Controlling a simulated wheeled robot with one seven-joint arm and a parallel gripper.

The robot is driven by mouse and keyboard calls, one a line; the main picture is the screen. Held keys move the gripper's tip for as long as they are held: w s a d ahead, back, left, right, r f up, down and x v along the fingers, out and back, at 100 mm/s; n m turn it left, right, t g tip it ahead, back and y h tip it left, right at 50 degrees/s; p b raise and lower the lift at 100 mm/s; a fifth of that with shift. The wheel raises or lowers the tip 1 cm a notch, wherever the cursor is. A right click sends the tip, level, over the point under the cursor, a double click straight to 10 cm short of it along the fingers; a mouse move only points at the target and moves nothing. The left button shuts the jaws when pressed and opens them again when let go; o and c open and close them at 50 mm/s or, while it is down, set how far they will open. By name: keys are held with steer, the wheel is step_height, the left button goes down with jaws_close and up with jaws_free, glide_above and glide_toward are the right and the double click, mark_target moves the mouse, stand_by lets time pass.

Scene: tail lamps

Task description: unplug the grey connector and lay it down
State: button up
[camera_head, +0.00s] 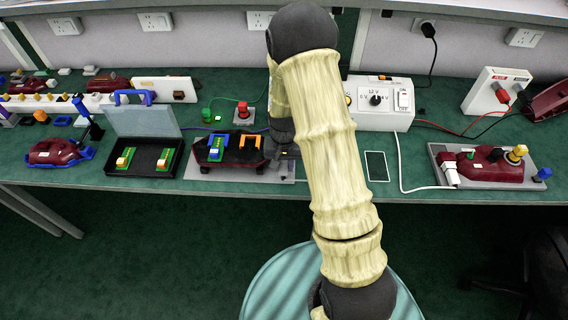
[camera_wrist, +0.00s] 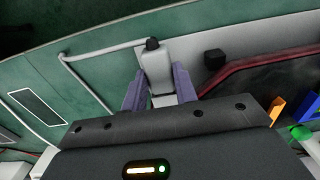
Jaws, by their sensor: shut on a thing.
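In the wrist view, the grey connector (camera_wrist: 156,68) is pale with a dark cap at its top end. My gripper (camera_wrist: 160,92) has its two purple-grey fingers on either side of it, shut on it. A pale cable (camera_wrist: 100,50) runs left from the connector. The dark red edge of a tail lamp (camera_wrist: 265,66) lies to the right, with a small black block (camera_wrist: 214,58) between. I cannot tell whether the connector is still seated. In the head view, my arm hides the connector and the fingertips; the lamp (camera_head: 228,165) shows left of the arm.
Another lamp on a grey plate (camera_head: 485,165) stands further right. An open black case (camera_head: 140,157) is at the left. Green bench beside the panel is bare.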

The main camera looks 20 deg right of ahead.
mark_target(283, 174)
steer(key=c, duration=0.4)
steer(key=shift+s, duration=0.2)
steer(key=shift+s+a, duration=0.25)
steer(key=shift+s, duration=0.35)
steer(key=shift+s+a, duration=0.25)
steer(key=shift+s, duration=0.4)
steer(key=shift+s+a, duration=0.25)
steer(key=shift+s, duration=0.55)
